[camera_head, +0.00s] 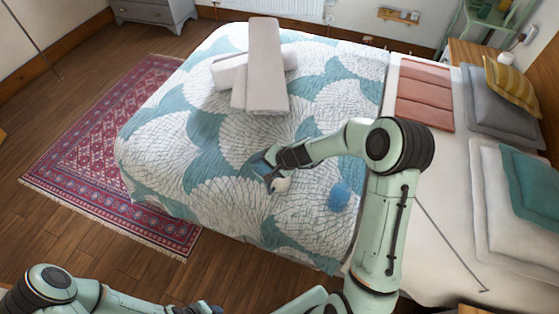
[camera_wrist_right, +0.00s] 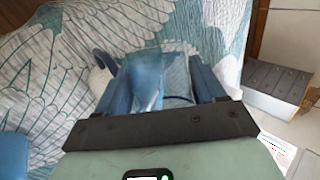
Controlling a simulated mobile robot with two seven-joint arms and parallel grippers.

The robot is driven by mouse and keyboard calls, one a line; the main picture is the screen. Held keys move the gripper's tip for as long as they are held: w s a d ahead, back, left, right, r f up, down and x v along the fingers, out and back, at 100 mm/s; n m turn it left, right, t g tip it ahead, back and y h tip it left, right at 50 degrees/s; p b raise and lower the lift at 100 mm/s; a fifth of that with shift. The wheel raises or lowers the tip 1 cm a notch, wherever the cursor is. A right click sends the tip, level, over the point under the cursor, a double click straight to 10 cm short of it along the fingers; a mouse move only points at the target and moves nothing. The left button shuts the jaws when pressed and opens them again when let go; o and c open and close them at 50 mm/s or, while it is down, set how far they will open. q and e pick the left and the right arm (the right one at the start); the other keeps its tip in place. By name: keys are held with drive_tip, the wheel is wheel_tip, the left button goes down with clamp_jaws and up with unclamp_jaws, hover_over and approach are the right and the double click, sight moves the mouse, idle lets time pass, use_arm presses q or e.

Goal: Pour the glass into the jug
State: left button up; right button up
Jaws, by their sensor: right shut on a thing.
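My right gripper (camera_head: 266,171) reaches over the bed and is shut on a clear blue glass (camera_wrist_right: 146,78), which shows between its blue fingers in the right wrist view. A white jug (camera_head: 281,185) with a dark blue handle (camera_wrist_right: 106,63) is close beside and behind the glass. Its dark blue rim shows partly below the glass in the wrist view. The glass and fingers hide much of the jug, and I cannot tell whether the glass touches it or what the glass contains. My left gripper is not in view; only parts of the left arm show at the bottom left.
A round blue object (camera_head: 340,196) lies on the patterned bedspread (camera_head: 215,200) right of the jug. Rolled grey towels (camera_head: 264,70) lie farther back. Pillows (camera_head: 500,105) fill the right side. A red rug (camera_head: 100,165) lies on the floor to the left.

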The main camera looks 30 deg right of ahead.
drive_tip(key=shift+w+d+y+p, duration=0.15)
drive_tip(key=shift+d+y+p, duration=0.15)
drive_tip(key=shift+p, duration=0.1)
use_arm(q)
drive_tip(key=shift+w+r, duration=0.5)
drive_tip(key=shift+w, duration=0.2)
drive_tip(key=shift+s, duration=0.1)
use_arm(e)
drive_tip(key=shift+r+y, duration=0.1)
drive_tip(key=shift+y, duration=0.2)
drive_tip(key=shift+w+d+r+m+g, duration=0.1)
drive_tip(key=shift+r+m+g, duration=0.1)
drive_tip(key=shift+m+g, duration=0.1)
drive_tip(key=shift+r+y, duration=0.1)
drive_tip(key=shift+y, duration=0.3)
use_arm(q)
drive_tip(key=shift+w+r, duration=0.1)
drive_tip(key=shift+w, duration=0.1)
use_arm(e)
drive_tip(key=shift+d, duration=0.1)
